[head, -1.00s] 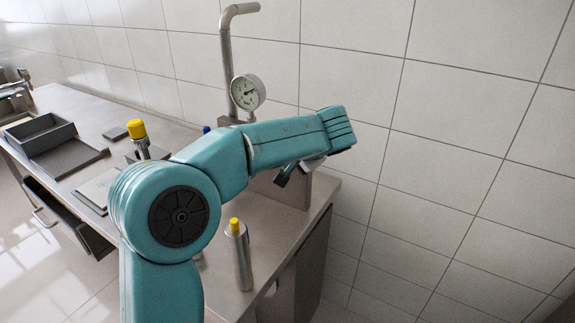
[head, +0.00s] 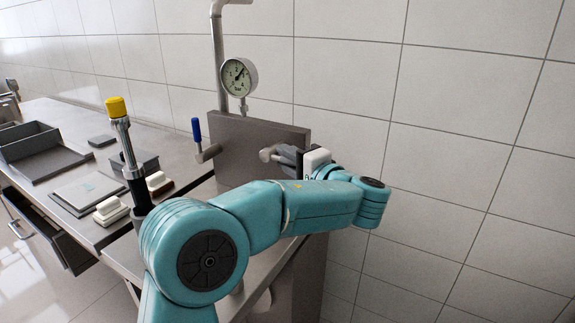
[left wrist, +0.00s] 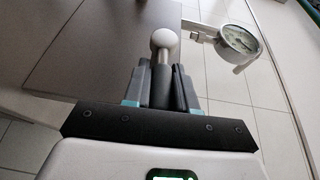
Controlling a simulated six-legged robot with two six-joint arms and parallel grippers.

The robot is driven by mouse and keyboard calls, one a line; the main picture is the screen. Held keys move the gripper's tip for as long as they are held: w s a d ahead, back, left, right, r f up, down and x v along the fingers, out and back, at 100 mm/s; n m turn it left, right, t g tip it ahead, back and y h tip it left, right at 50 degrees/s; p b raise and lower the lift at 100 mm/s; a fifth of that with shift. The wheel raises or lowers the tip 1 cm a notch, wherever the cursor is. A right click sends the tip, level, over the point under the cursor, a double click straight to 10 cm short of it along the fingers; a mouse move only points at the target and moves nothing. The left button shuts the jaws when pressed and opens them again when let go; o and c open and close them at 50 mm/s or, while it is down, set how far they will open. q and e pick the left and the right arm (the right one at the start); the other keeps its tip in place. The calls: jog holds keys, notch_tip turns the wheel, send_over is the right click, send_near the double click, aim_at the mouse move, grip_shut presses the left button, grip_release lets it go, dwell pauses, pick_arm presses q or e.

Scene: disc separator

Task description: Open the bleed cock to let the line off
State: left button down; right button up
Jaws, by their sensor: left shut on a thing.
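My left gripper (head: 288,155) is at the right end of a brown upright panel (head: 235,148). It is shut on a handle with a pale round knob (head: 267,154), probably the bleed cock. In the left wrist view the knob (left wrist: 164,40) stands out beyond the fingertips, and its dark stem lies between the fingers (left wrist: 161,75). A second cock with a blue handle (head: 197,130) stands upright at the panel's left side. A round pressure gauge (head: 238,77) sits above the panel, and it also shows in the left wrist view (left wrist: 238,40). My right gripper is not in view.
A bent steel pipe (head: 218,45) rises behind the panel. A tall yellow-capped metal piece (head: 117,108), pale blocks (head: 110,210), a flat tray (head: 88,192) and a grey bin (head: 30,142) are on the bench to the left. The tiled wall right of the panel is bare.

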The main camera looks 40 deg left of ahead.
pick_arm(q)
jog(key=shift+f+y, duration=0.2)
jog(key=shift+y, duration=0.1)
jog(key=c, duration=1)
grip_release()
jog(key=s+d, duration=0.2)
jog(key=d, duration=1.4)
jog(key=shift+s+p, duration=0.3)
jog(key=shift+p, duration=0.1)
jog(key=shift+d+f, duration=0.1)
